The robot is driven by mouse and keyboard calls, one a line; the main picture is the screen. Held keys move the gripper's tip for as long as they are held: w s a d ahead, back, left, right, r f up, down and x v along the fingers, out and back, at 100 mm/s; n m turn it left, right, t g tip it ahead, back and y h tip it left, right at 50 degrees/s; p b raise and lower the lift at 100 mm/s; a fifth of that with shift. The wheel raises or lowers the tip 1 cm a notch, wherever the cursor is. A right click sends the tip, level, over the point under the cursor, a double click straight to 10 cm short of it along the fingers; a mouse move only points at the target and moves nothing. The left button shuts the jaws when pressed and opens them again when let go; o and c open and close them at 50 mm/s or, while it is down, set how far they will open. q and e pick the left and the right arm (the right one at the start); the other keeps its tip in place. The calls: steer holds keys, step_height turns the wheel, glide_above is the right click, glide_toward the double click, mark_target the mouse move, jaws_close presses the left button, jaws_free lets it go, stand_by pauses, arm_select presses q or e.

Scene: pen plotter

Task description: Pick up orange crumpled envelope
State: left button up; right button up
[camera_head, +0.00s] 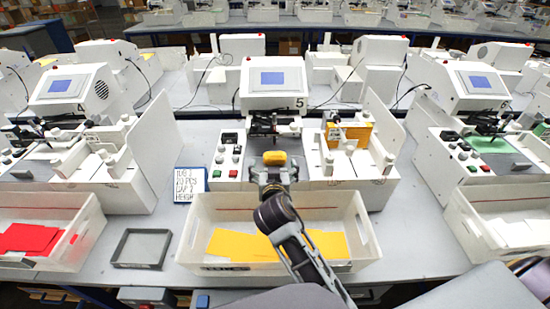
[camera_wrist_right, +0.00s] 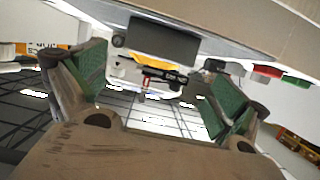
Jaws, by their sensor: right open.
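A small orange piece (camera_head: 275,157) shows at the front of the middle plotter, just beyond my right gripper (camera_head: 274,177). It may be the orange crumpled envelope, but I cannot make out creases. In the right wrist view an orange-yellow piece (camera_wrist_right: 158,66) shows beyond and between the fingers, under a dark block. The right gripper (camera_wrist_right: 155,85) is open, its green pads wide apart with nothing between them. Flat yellow-orange envelopes (camera_head: 235,244) lie in the white bin (camera_head: 190,225) below my right arm. My left gripper is not in view.
The middle plotter (camera_head: 272,82) has a screen and a feeder with a yellow-orange stack (camera_head: 352,131) at right. A grey empty tray (camera_head: 142,248) and a note board (camera_head: 190,184) lie left of the bin. Other plotters stand on both sides.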

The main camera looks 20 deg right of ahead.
mark_target(275, 160)
steer(key=shift+w+d+f, duration=0.15)
steer(key=shift+w, duration=0.3)
steer(key=shift+d+p+x, duration=0.15)
steer(key=shift+p+x, duration=0.15)
steer(key=shift+x, duration=0.6)
steer(key=shift+d+p+x, duration=0.15)
steer(key=shift+p+x, duration=0.15)
steer(key=shift+x, duration=0.6)
steer(key=shift+w+d+f, duration=0.2)
steer(key=shift+w+f, duration=0.15)
steer(key=shift+w, duration=0.25)
steer(key=c, duration=0.8)
